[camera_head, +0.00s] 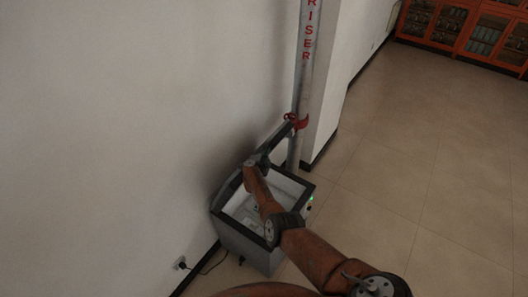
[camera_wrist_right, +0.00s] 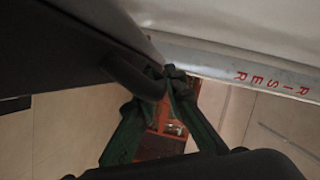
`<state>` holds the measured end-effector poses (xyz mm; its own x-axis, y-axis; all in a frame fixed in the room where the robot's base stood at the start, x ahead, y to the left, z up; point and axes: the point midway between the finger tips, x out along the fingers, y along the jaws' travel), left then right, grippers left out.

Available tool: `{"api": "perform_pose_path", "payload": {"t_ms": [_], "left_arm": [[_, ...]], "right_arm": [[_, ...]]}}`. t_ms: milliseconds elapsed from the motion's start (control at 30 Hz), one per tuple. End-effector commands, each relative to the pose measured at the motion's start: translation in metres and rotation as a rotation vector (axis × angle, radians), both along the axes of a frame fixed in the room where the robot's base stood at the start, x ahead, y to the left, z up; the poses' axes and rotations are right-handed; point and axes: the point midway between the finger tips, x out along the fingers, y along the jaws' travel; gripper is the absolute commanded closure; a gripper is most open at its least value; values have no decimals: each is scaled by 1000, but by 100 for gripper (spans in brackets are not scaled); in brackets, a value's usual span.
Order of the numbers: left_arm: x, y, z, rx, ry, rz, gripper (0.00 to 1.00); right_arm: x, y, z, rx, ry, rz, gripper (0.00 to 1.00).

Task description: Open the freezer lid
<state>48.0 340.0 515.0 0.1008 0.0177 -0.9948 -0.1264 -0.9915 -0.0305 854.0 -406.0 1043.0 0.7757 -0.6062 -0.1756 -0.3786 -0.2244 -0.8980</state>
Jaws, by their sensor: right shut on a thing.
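The freezer (camera_head: 240,238) is a small grey chest with a dark rim and pale interior, standing against the wall. Its dark lid (camera_head: 275,139) is raised, leaving the interior exposed from above. My right arm reaches over the opening, and my right gripper (camera_head: 259,161) is at the lid. In the right wrist view, the gripper's green-edged fingers (camera_wrist_right: 167,88) close on the dark lid handle (camera_wrist_right: 135,75), beside the lid's dark panel (camera_wrist_right: 60,45). The contact is partly shaded. My left gripper is not in view.
A grey pipe (camera_head: 302,80) marked RISER, with a red clamp (camera_head: 297,121), stands by the wall corner behind the freezer. A power cord (camera_head: 213,264) runs to a wall socket. Orange cabinets (camera_head: 465,27) are far right. The tiled floor at right is clear.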

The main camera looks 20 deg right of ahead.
Motion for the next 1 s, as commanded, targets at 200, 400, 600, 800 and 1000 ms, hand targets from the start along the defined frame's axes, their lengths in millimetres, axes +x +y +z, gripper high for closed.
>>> {"api": "perform_pose_path", "payload": {"t_ms": [200,400,600,800,1000], "left_arm": [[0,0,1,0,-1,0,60],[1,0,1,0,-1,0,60],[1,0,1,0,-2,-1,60],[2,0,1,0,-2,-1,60],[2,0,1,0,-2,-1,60]], "right_arm": [[2,-4,4,1,-2,-7,100],[2,-5,4,2,-2,-9,100],[2,-5,4,1,-1,-9,100],[2,-5,4,1,-1,-9,77],[2,-5,4,1,-1,-9,71]]}}
